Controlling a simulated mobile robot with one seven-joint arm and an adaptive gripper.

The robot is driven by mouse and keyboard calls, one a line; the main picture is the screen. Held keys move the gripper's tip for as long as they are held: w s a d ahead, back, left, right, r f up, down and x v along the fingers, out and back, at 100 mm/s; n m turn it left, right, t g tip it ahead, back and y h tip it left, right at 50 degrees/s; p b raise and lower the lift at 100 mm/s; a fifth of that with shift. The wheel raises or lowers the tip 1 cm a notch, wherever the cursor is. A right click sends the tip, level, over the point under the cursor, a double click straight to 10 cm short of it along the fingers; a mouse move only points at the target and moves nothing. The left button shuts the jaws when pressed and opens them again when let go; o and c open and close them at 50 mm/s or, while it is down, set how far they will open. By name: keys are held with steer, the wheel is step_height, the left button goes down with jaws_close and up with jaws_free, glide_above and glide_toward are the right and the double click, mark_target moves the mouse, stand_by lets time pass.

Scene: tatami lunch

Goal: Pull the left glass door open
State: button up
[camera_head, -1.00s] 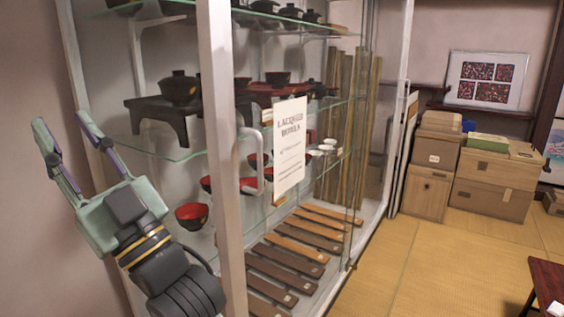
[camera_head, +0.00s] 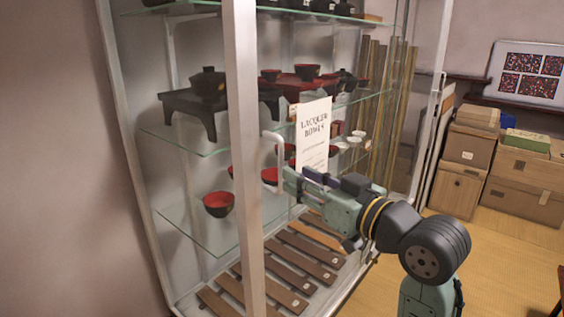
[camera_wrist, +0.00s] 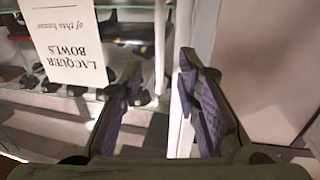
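The glass cabinet has a pale upright door frame (camera_head: 243,160) at its front left corner in the head view. A white C-shaped handle (camera_head: 277,150) stands just right of this frame. My gripper (camera_head: 294,176) has its fingertips at the lower end of the handle, and they partly hide it. In the wrist view, my gripper (camera_wrist: 160,64) is open, its two fingers apart. A thin pale bar (camera_wrist: 160,45), apparently the handle, shows between the fingertips. The white frame (camera_wrist: 181,90) is by the right finger. I cannot tell whether either finger touches the handle. The door looks closed.
A white "Lacquer Bowls" sign (camera_head: 313,132) hangs right behind my gripper. Bowls and small stands fill the glass shelves (camera_head: 195,140). Cardboard boxes (camera_head: 480,150) stand at the right by the wall.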

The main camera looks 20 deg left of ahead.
mark_target(281, 187)
steer(key=p+x, duration=0.1)
steer(key=x, duration=0.6)
steer(key=shift+d, duration=0.1)
steer(key=shift+c, duration=0.6)
jaws_close()
